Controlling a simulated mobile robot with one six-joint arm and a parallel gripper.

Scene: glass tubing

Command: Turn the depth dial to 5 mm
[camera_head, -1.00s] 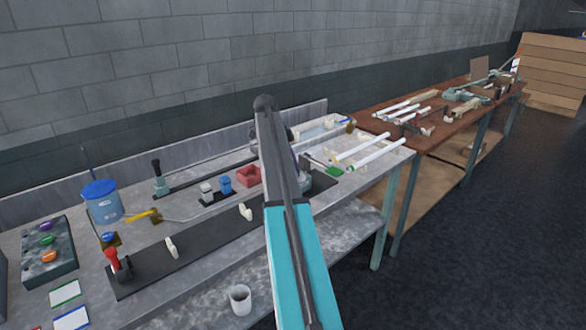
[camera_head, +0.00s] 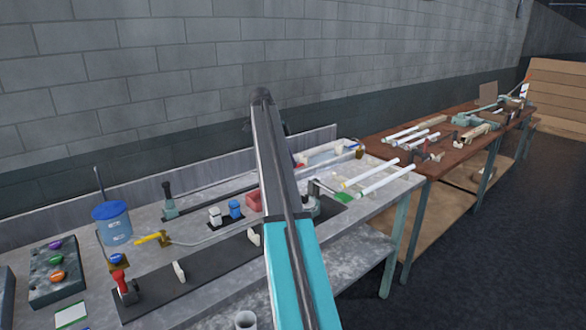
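I cannot make out a dial with depth marks. My arm, dark above and teal below, rises through the middle of the view and hides part of the bench. My gripper is not visible; the arm covers that area.
A brown table (camera_head: 437,165) with more tubes stands right. Dark floor (camera_head: 480,265) is clear at right.

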